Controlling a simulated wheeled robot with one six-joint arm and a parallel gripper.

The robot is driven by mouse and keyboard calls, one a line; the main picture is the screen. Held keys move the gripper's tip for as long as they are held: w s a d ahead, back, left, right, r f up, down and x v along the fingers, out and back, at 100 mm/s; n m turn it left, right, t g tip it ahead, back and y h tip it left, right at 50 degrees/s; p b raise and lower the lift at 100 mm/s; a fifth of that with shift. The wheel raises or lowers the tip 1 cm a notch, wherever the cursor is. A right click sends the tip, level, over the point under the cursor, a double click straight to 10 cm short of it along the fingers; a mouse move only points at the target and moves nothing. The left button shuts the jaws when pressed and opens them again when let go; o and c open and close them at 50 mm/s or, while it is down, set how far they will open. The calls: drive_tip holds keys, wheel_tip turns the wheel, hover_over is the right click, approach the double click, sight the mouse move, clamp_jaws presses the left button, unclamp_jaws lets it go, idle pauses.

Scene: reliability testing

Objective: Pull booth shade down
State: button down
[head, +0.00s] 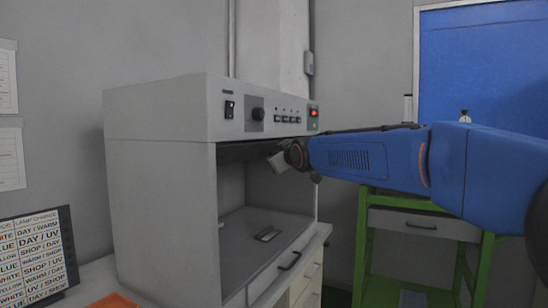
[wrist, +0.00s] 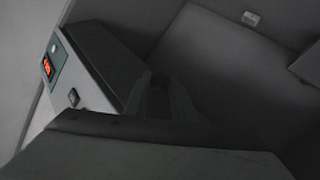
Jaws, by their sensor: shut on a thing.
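The grey light booth (head: 160,190) stands on a cabinet, with its front open. The shade (head: 243,151) shows as a dark strip under the booth's control panel, near the top of the opening. My gripper (head: 281,161) is at the upper right of the opening, just below the panel, and is shut on the shade. The fingertips are small and partly hidden in the head view. In the wrist view the gripper's fingers (wrist: 160,97) are dark, and the hold itself is hard to make out.
The control panel (head: 270,112) has switches, a knob and a lit red display. A small flat object (head: 267,234) lies on the booth floor. A label board (head: 36,257) stands at left. A green-framed bench (head: 362,245) stands at right under a blue board (head: 480,65).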

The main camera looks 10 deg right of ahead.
drive_tip(key=shift+s+d+r+n+g+h, duration=0.1)
drive_tip(key=shift+s+d+n+g+h, duration=0.35)
drive_tip(key=shift+d+n+g+h, duration=0.4)
drive_tip(key=shift+s+d+r+n+g+h, duration=0.15)
drive_tip(key=shift+s+d+n+g+h, duration=0.4)
drive_tip(key=shift+g, duration=0.6)
drive_tip(key=shift+s+d+r+n+g+h, duration=0.1)
drive_tip(key=shift+s+d+n+g+h, duration=0.35)
drive_tip(key=shift+n+g+h, duration=0.45)
drive_tip(key=shift+d, duration=0.1)
drive_tip(key=c, duration=1.5)
unclamp_jaws()
drive_tip(key=shift+r, duration=0.1)
drive_tip(key=v, duration=1.7)
drive_tip(key=shift+d+r, duration=0.1)
drive_tip(key=shift+r, duration=0.15)
